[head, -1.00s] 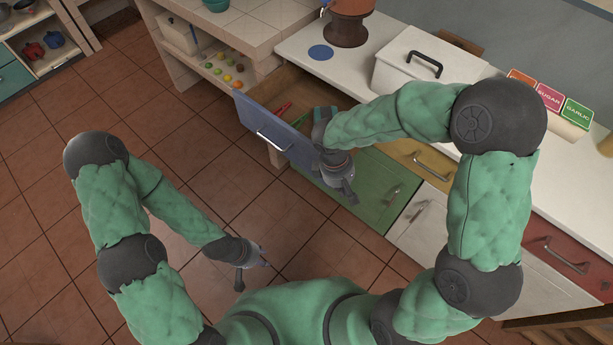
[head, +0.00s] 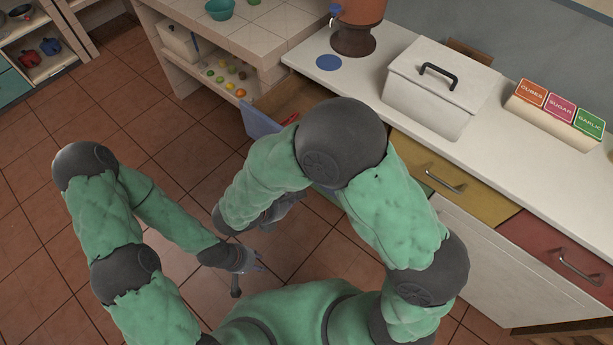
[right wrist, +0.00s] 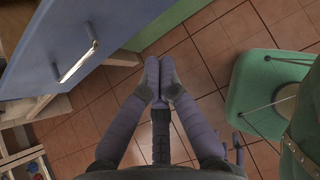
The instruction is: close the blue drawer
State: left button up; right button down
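The blue drawer (head: 258,121) stands pulled out from the counter in the head view. My right arm hides much of its front and inside. In the right wrist view its blue front (right wrist: 118,28) fills the upper left, with a pale bar handle (right wrist: 78,62). My right gripper (right wrist: 160,78) has its fingertips together with nothing between them. It is beside the drawer front, apart from the handle, over the floor. In the head view it is partly behind my right arm. My left gripper (head: 257,262) hangs low over the floor, away from the drawer, and its finger gap is too small to judge.
A yellow drawer (head: 432,168) and a red drawer (head: 560,255) are shut along the counter (head: 490,150). A white lidded box (head: 435,90) and a label block (head: 555,115) stand on top. Floor tiles left of the drawer are clear.

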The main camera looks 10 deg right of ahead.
jog(key=w+d+f+n+b, duration=0.1)
jog(key=w+d+f+b, duration=0.5)
jog(key=w+d, duration=0.1)
jog(key=shift+d+f+t, duration=0.2)
jog(key=shift+d+t, duration=0.2)
jog(key=shift+d, duration=0.05)
jog(key=shift+w, duration=0.1)
dwell(0.3)
